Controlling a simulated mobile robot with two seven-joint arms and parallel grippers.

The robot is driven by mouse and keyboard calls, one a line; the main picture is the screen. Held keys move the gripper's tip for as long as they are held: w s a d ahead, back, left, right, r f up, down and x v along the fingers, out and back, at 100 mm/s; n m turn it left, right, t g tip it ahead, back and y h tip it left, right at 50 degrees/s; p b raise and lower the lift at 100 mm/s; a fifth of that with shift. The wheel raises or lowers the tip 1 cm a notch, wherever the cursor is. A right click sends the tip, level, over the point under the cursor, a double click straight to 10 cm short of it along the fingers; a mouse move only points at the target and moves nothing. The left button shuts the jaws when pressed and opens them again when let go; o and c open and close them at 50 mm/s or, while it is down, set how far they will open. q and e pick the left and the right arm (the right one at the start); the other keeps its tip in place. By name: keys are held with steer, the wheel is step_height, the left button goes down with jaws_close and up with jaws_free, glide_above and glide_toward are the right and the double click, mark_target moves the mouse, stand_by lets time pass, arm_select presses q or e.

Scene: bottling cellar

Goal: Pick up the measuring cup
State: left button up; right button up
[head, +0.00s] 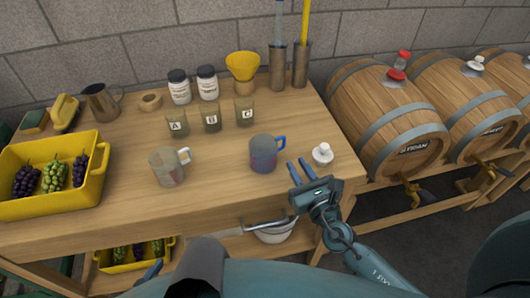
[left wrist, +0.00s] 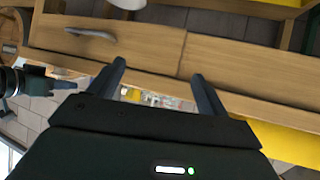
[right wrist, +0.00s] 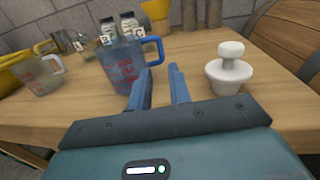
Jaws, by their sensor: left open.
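A see-through blue cup (head: 264,154) with red markings and a blue handle stands upright near the table's front edge. It also shows in the right wrist view (right wrist: 122,68). A clear cup (head: 166,168) with red marks and a pale handle stands further left. I cannot tell for certain which is the measuring cup. My right gripper (head: 300,167) is open and empty, just right of the blue cup. In the right wrist view its fingertips (right wrist: 160,70) are near the blue handle, apparently without gripping it. My left gripper (left wrist: 159,70) is open and empty, low before the table front.
A white stopper (head: 322,154) stands right of my right gripper. Jars labelled A, B and C (head: 211,119) stand behind the cups. A yellow crate with grapes (head: 92,185) is at the left, a metal jug (head: 101,103) behind it. Barrels (head: 385,115) stand at the right.

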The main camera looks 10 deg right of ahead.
mark_target(284, 144)
steer(key=shift+w+a+r+p, duration=0.15)
steer(key=shift+w+a, duration=0.15)
steer(key=shift+w, duration=1.5)
steer(key=shift+w+a+f+p, duration=0.15)
steer(key=shift+w+a, duration=0.1)
steer(key=shift+w, duration=1.5)
steer(key=shift+r, duration=0.1)
steer(key=shift+c, duration=0.3)
jaws_close()
